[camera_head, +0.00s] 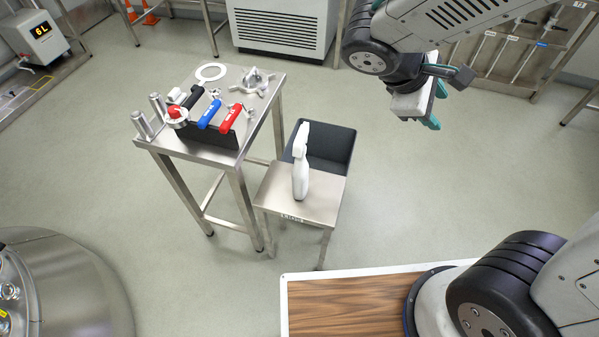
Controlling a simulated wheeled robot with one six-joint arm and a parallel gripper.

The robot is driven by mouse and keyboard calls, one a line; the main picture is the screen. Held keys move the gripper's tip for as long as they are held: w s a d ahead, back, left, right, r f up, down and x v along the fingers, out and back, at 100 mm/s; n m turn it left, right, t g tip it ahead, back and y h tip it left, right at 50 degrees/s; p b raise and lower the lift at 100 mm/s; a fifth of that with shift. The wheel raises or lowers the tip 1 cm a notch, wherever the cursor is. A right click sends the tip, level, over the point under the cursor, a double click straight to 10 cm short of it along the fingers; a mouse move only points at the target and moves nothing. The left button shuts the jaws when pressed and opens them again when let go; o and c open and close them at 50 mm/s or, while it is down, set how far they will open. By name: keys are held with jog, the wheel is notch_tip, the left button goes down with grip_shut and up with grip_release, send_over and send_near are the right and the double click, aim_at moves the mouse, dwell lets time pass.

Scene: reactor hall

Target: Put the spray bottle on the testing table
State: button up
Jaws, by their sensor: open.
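The white spray bottle (300,168) stands upright on a small, low steel table (325,205) near the middle of the picture. Small lettering runs along this table's front edge, too small to read surely. A taller steel table (262,105) with tools and valve parts stands to its left and behind. I cannot tell from the picture which table is the testing table. My gripper (437,100), with teal fingers, is open and empty at the upper right. It is well apart from the bottle, up and to its right.
A dark grey bin (335,142) is right behind the low table. The tall table carries red and blue valve handles (210,114), a white ring and metal cylinders. A large steel vessel (60,285) is at lower left. Open floor (400,190) lies right of the low table.

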jog(key=w+a+f+n+t+h, duration=0.1)
jog(key=w+a+f+n+t, duration=0.25)
jog(key=w+a+n, duration=0.2)
jog(key=n+t+y, duration=0.5)
jog(key=n+t, duration=0.2)
jog(key=n, duration=0.8)
send_near(302, 137)
jog(key=w+f, duration=0.3)
jog(key=w, duration=0.1)
jog(key=shift+d, duration=0.4)
jog(key=shift+w+f+t, duration=0.2)
jog(key=shift+t, duration=0.05)
jog(key=x, duration=0.7)
jog(key=shift+d+f, duration=0.15)
jog(key=shift+d, duration=0.1)
jog(key=shift+s, duration=0.1)
grip_shut()
